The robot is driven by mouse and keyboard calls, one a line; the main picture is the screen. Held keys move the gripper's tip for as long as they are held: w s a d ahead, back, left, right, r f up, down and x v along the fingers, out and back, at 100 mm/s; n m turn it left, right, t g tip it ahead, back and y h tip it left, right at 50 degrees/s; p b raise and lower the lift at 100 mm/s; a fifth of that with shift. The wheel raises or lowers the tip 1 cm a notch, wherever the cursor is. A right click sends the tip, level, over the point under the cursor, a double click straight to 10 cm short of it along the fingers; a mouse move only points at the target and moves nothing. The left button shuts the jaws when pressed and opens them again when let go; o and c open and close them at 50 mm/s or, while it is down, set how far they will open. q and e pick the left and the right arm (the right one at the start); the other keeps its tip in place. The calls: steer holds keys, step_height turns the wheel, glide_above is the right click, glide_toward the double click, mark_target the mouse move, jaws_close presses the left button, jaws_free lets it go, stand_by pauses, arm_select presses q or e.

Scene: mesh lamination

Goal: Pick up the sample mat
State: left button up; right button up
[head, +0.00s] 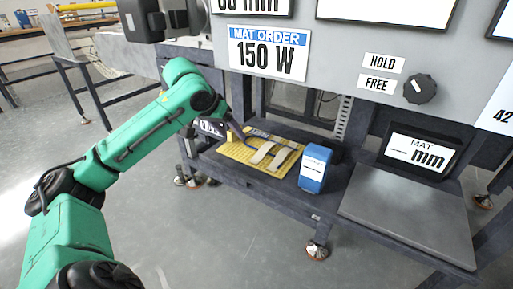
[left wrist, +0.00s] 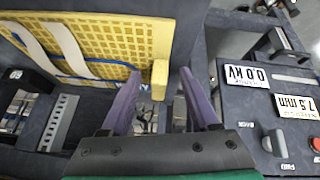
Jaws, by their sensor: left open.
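The sample mat (head: 238,152) looks like a yellow gridded sheet with pale strips across it, lying flat on a low dark shelf. In the left wrist view the mat (left wrist: 120,34) shows at upper left, with a blue cord along it and a small yellow block (left wrist: 159,78) at its near right corner. My left gripper (head: 240,133) is at the mat's back edge in the head view. In the left wrist view its purple fingers (left wrist: 160,74) are open, with the yellow block between or just beyond the tips; contact is unclear. My right gripper is not in view.
A blue box with a display (head: 314,168) stands right of the mat. Further right is a grey plate (head: 405,205) below a MAT mm display (head: 418,153). A panel above carries a MAT ORDER 150 W sign (head: 268,52) and a HOLD/FREE knob (head: 419,89).

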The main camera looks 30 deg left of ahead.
arm_select(q)
jaws_close()
steer(key=shift+s, duration=0.1)
stand_by(1.3)
